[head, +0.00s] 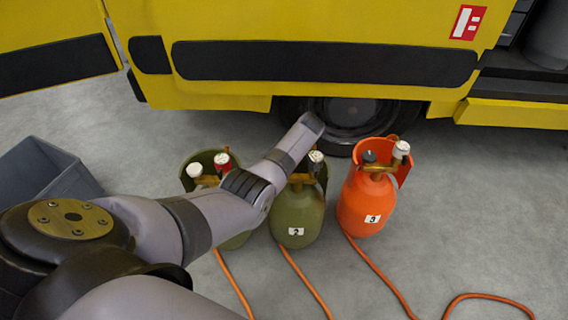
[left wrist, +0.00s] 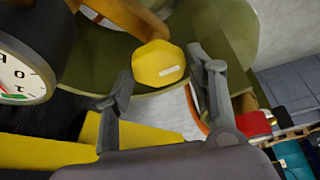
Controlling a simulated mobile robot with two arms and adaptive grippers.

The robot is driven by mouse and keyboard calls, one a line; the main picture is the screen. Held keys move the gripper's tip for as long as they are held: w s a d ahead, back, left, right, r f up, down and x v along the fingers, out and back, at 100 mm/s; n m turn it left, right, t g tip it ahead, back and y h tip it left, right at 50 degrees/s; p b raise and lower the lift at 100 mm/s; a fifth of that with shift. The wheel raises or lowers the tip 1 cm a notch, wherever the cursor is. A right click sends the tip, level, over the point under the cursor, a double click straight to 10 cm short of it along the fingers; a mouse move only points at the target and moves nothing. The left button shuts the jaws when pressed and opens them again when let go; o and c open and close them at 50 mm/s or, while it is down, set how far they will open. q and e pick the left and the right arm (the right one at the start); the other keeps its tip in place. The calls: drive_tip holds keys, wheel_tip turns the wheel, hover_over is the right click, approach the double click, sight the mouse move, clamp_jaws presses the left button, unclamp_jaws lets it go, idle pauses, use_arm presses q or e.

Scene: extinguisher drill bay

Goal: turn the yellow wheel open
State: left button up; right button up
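The yellow wheel (left wrist: 152,62) is a faceted knob with a small pale mark, in the upper middle of the left wrist view. It stands before an olive-green surface (left wrist: 228,30). My left gripper (left wrist: 161,66) is open, with one finger to each side of the wheel and space between; I cannot tell whether either touches it. In the head view my left arm reaches over two olive cylinders, one labelled 2 (head: 297,212); the gripper and the yellow wheel are hidden there. My right gripper is in neither view.
A round gauge (left wrist: 18,78) is close on the left in the wrist view. An orange cylinder (head: 365,205) labelled 3 stands to the right. Orange hoses (head: 385,283) cross the floor. A yellow vehicle (head: 330,22) stands behind. A grey bin (head: 45,172) is at left.

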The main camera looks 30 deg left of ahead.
use_arm(q)
drive_tip(key=v, duration=1.2)
idle(0.5)
